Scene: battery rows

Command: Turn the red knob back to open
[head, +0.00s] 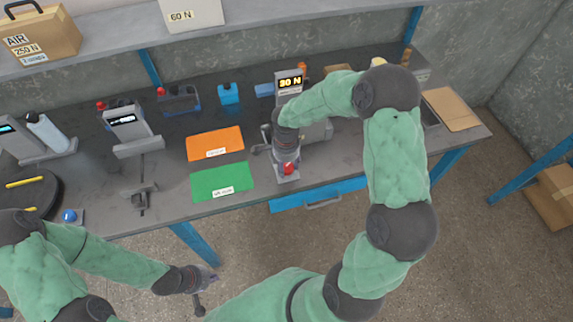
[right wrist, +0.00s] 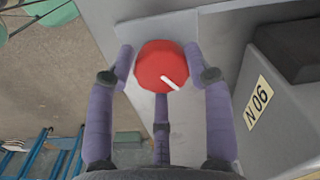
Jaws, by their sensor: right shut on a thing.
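In the right wrist view the knob (right wrist: 161,66) is round-edged and red, with a white pointer line aimed to the lower right. My right gripper (head: 287,162) is over the knob, its purple fingers shut on it from either side; it also shows in the right wrist view (right wrist: 160,72). My left gripper (head: 207,291) hangs empty in front of the bench, fingers apart.
An orange mat (head: 215,144) and a green mat (head: 222,181) lie left of the knob. A blue drawer (head: 318,196) is below the bench edge. A brown board (head: 451,108) lies at the right.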

